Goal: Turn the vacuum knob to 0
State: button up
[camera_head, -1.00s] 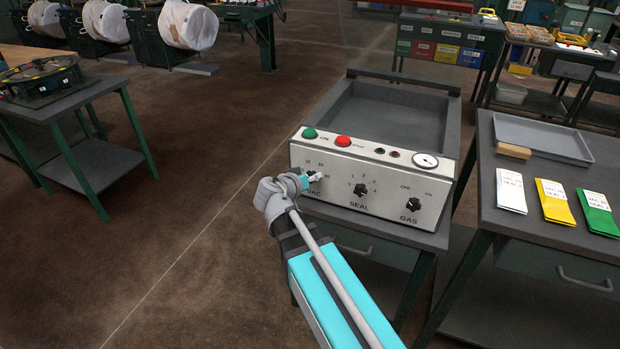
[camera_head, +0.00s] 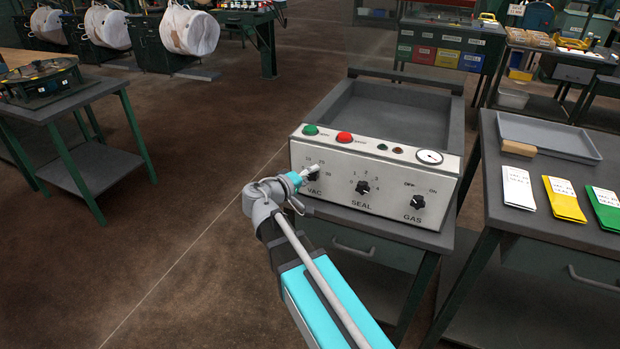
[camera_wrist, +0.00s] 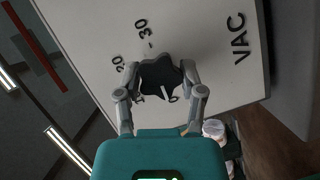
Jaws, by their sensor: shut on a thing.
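The vacuum knob (camera_wrist: 160,75) is black and lobed, on the pale panel above the VAC label. It also shows in the head view (camera_head: 313,177), partly covered by my gripper. My gripper (camera_head: 309,170) reaches the panel from the lower left. In the wrist view its two grey fingers (camera_wrist: 161,83) sit on either side of the knob, closed on it. The numbers 30 and 20 show beyond the knob; the marks near the fingertips are partly hidden.
The SEAL knob (camera_head: 362,187) and GAS knob (camera_head: 417,202) are to the right on the same panel. Green (camera_head: 310,130) and red (camera_head: 344,138) buttons and a gauge (camera_head: 429,157) sit above. A table with packets (camera_head: 565,200) stands at right.

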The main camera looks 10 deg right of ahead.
jog(key=shift+w+n, duration=0.1)
jog(key=shift+n, duration=0.2)
jog(key=o, duration=1.2)
jog(key=shift+c, duration=0.2)
